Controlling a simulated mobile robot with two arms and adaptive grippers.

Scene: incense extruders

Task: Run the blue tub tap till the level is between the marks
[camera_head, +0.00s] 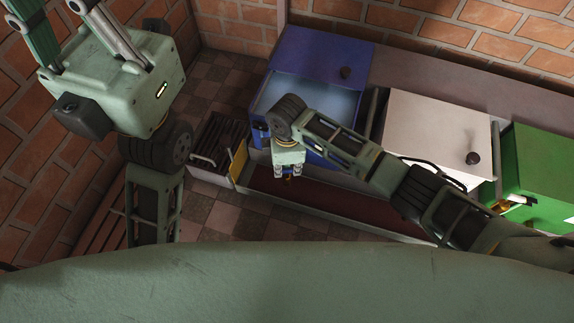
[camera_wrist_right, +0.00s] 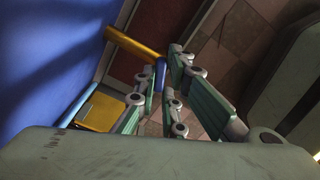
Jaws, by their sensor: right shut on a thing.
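The blue tub (camera_head: 359,66) stands at the back, its lid section partly covering pale blue liquid (camera_head: 300,97). My right gripper (camera_head: 288,177) is in front of the tub, at the tap. In the right wrist view, the yellow tap pipe (camera_wrist_right: 135,45) comes out of the blue wall, and my right fingers are shut on the blue tap handle (camera_wrist_right: 160,72). A light blue tube (camera_wrist_right: 82,102) runs beside the wall near a yellow plate (camera_wrist_right: 98,112). I cannot make out level marks. My left gripper (camera_head: 68,25) is raised at the upper left, fingers apart, tips cut off, apparently empty.
A white tub (camera_head: 430,120) and a green tub (camera_head: 545,170) stand to the right of the blue one. A dark slatted grate (camera_head: 218,140) lies left of the blue tub. A dark red trough (camera_head: 330,200) runs along the front. Brick walls close off the back and left.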

